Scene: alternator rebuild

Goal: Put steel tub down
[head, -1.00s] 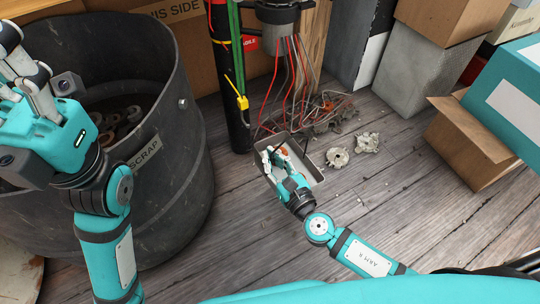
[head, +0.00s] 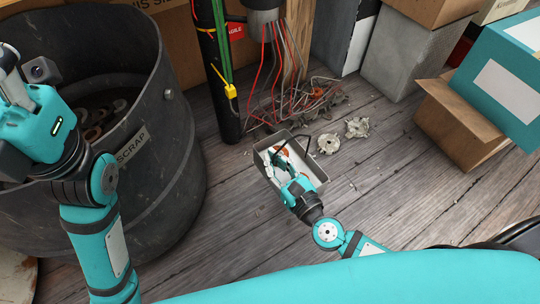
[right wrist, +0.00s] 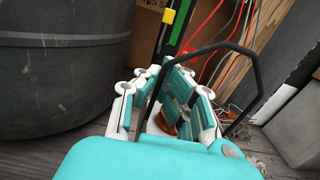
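The steel tub (head: 320,174), a grey open rectangular box, is in the middle of the head view, by the tangle of wires. A reddish part shows inside it. My right gripper (head: 276,154) reaches over the tub, its fingers closed. The right wrist view shows this gripper (right wrist: 178,88) with the thin black bail handle (right wrist: 257,75) crossing at its fingers. The exact contact is partly hidden. I cannot tell whether the tub's bottom touches the floor. My left gripper (head: 10,75) is at the left edge, above the scrap bin, partly cut off.
The large dark scrap bin (head: 165,185) stands at left with metal parts inside. Loose wires (head: 300,95) and two metal castings (head: 328,143) lie behind and right of the tub. An open cardboard box (head: 455,125) stands at right. Floor planks (head: 410,195) between are clear.

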